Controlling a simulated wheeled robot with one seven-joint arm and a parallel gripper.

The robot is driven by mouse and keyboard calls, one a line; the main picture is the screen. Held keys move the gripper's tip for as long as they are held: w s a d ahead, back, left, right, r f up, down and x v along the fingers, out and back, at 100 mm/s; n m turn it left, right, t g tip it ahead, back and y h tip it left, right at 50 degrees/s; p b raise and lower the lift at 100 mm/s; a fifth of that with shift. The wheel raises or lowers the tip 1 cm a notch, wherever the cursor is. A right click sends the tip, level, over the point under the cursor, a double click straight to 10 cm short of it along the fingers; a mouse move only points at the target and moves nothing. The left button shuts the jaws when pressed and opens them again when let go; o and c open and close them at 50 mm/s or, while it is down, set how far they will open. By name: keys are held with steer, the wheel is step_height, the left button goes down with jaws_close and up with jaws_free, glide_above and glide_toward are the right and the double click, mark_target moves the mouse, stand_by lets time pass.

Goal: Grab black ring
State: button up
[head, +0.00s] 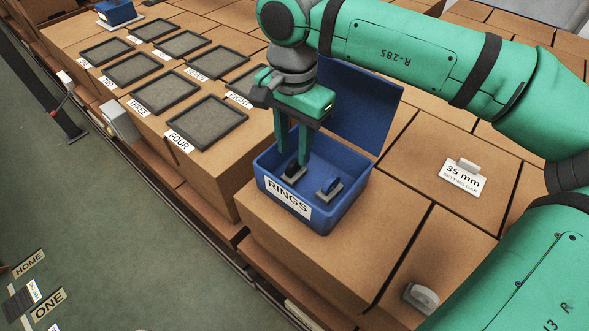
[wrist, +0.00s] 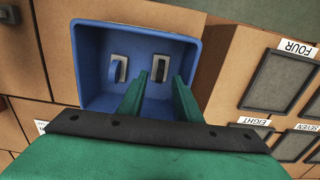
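The black ring (head: 293,170) stands upright in a pale holder inside the open blue box labelled RINGS (head: 322,222). In the wrist view, the black ring (wrist: 161,71) shows between and slightly beyond my fingertips. My gripper (head: 292,160) points down into the box, with its two green fingers apart. My gripper also shows in the wrist view (wrist: 160,76), with a gap on each side of the black ring. In the head view, the fingers partly cover the black ring.
The box's blue lid (head: 360,105) stands open at the back. Box walls surround the rings closely. Several dark trays, including the one by FOUR (head: 207,122), lie to the left. A "35 mm" sign (head: 463,178) stands to the right.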

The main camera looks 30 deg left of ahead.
mark_target(294, 161)
step_height(294, 161, down, 5)
jaws_close()
steer(key=shift+w+r, duration=0.1)
steer(key=shift+r, duration=0.05)
stand_by(0.4)
